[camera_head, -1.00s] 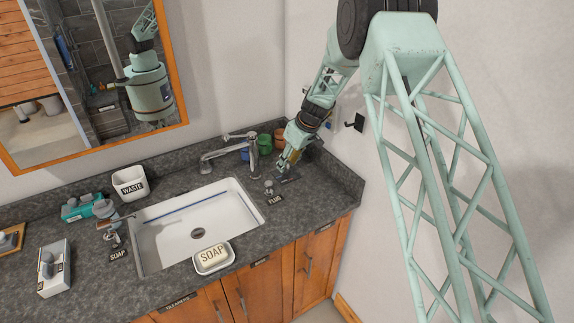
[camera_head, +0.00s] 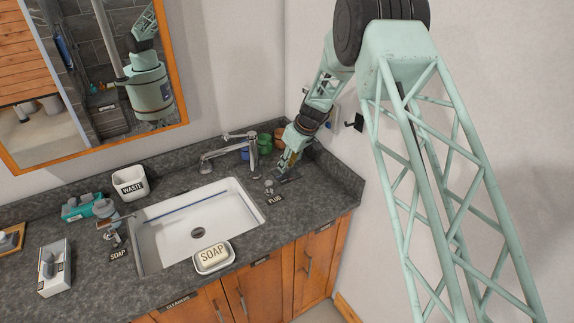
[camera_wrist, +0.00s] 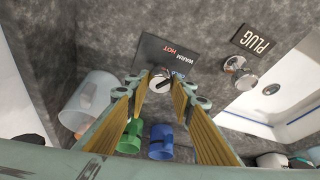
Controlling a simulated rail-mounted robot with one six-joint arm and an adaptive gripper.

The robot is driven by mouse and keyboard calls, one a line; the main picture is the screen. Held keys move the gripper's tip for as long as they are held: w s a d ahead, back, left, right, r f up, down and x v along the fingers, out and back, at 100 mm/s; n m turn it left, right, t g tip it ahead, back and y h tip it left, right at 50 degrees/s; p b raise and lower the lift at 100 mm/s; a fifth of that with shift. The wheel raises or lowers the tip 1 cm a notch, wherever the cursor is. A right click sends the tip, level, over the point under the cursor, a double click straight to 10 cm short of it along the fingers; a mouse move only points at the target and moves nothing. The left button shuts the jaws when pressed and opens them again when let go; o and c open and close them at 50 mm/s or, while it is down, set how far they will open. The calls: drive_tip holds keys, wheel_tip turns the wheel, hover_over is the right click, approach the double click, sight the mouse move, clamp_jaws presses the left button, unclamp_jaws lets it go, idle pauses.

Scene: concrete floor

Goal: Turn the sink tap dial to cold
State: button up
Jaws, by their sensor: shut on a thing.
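The tap dial (camera_wrist: 160,82) is a small round metal knob at the edge of a dark label plate (camera_wrist: 168,55) marked COLD, WARM and HOT. My gripper (camera_wrist: 159,90) has its two fingers closed on either side of the dial. In the head view my gripper (camera_head: 282,168) points down at the counter to the right of the sink, and it hides the dial. The metal sink tap (camera_head: 232,148) stands behind the white sink (camera_head: 172,240). I cannot tell which word the dial points to.
The plug knob (camera_head: 269,187) and its label stand just left of my gripper. Green, blue and orange cups (camera_head: 265,143) stand close behind it. The wall is close on the right. A soap dish (camera_head: 213,257) sits at the sink's front edge.

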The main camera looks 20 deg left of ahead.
drive_tip(key=shift+s+m+t+h+p, duration=0.1)
drive_tip(key=shift+m+t+h+p, duration=0.25)
drive_tip(key=shift+m, duration=0.95)
drive_tip(key=shift+a+m+t+h+p, duration=0.1)
drive_tip(key=shift+m+t+h+p, duration=0.35)
drive_tip(key=shift+m+p, duration=0.9)
drive_tip(key=shift+m, duration=0.85)
drive_tip(key=shift+a+f+m+t+h+b, duration=0.15)
drive_tip(key=shift+m+t+h+b, duration=0.4)
drive_tip(key=shift+m+b, duration=1.25)
drive_tip(key=b, duration=0.4)
drive_tip(key=shift+h, duration=0.35)
drive_tip(key=shift+s+m+b, duration=0.1)
drive_tip(key=shift+m+b, duration=0.6)
drive_tip(key=shift+b, duration=0.85)
drive_tip(key=o, duration=0.8)
drive_tip(key=shift+o, duration=0.2)
